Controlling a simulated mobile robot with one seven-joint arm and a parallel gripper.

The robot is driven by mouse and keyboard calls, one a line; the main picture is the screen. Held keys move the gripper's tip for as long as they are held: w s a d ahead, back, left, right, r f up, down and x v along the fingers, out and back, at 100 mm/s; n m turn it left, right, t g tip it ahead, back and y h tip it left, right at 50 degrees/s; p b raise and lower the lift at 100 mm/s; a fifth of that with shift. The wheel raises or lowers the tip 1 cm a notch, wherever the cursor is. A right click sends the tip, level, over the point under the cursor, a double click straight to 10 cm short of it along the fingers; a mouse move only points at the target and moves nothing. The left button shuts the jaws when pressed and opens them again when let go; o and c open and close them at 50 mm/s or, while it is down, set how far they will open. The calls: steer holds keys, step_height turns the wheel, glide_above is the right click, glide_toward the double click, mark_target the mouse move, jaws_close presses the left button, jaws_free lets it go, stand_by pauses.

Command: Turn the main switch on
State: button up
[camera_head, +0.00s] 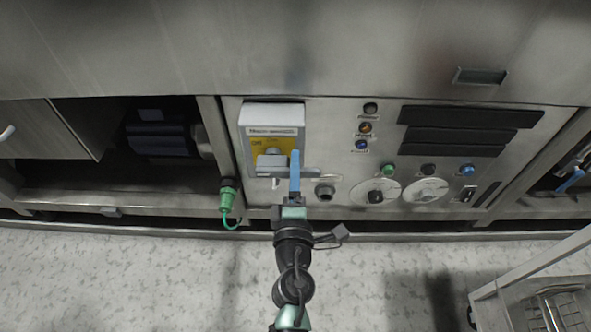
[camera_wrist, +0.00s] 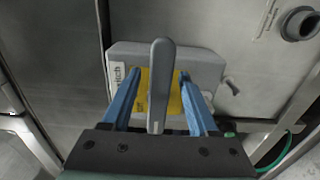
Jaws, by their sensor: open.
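The main switch (camera_head: 272,112) is a light grey box with a yellow plate, on the left of the steel panel. Its grey handle lies roughly level across the box's lower part in the head view. In the wrist view the handle (camera_wrist: 160,85) stands between the two blue fingers, over the yellow plate (camera_wrist: 174,103). My gripper (camera_head: 294,168) is open in front of the box, a finger on each side of the handle. Gaps show between the handle and both fingers, so I see no grip on it. The fingers hide part of the box.
To the right on the panel are several push buttons, two round white dials (camera_head: 376,192) (camera_head: 426,191) and dark vents (camera_head: 470,130). A green connector (camera_head: 229,195) with a cable hangs left of the box. A metal cart (camera_head: 545,300) stands at lower right. The floor in front is otherwise clear.

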jaws_close()
stand_by(1.4)
